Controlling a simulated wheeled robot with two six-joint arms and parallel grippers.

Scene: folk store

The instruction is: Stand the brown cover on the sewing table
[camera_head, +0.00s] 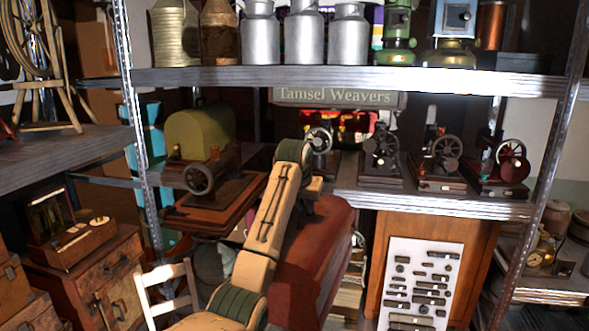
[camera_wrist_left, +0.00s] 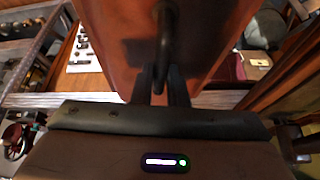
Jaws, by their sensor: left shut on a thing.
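The brown cover (camera_head: 312,245) is a large reddish-brown box, held tilted in the middle of the head view, partly hidden behind my left arm. In the left wrist view, the cover (camera_wrist_left: 215,35) fills the upper middle. My left gripper (camera_wrist_left: 161,92) is shut on its dark handle. In the head view, the fingertips are hidden by the arm and cover. The sewing table (camera_head: 212,212) is a brown wooden top to the left of the held cover. A sewing machine with a handwheel (camera_head: 198,179) and an olive domed cover (camera_head: 201,134) stand at its back.
A metal shelf (camera_head: 430,203) at right carries several hand-wheel sewing machines. A white board (camera_head: 420,283) with small dark parts stands below it. A white chair (camera_head: 168,285) stands in front of the table. A wooden cabinet (camera_head: 115,270) with a sewing box is at left.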

